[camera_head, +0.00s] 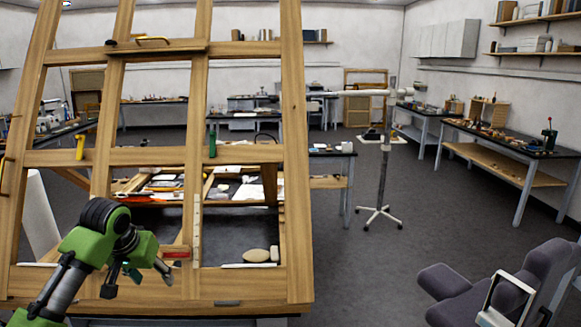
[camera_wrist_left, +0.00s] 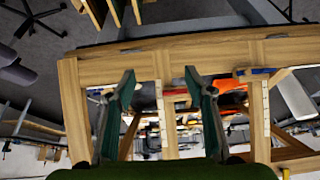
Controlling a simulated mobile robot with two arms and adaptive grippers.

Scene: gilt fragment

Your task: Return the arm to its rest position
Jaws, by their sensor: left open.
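My left arm (camera_head: 85,245), green and black, comes in from the lower left in the head view. Its gripper (camera_head: 147,271) is in front of the lower part of a wooden frame (camera_head: 145,157). In the left wrist view the two dark green fingers of the gripper (camera_wrist_left: 159,80) stand wide apart with nothing between them. The frame's wooden beam (camera_wrist_left: 200,58) runs across behind the fingertips. I cannot tell how far the fingertips are from the wood. My right gripper is not in view.
A rounded pale object (camera_head: 256,255) lies at the frame's lower ledge. A ruler strip (camera_head: 197,230) stands on the frame. A purple-grey chair (camera_head: 455,285) is at the lower right. A white stand (camera_head: 381,175) is on the floor, with open floor around it. A workbench (camera_head: 510,145) lines the right wall.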

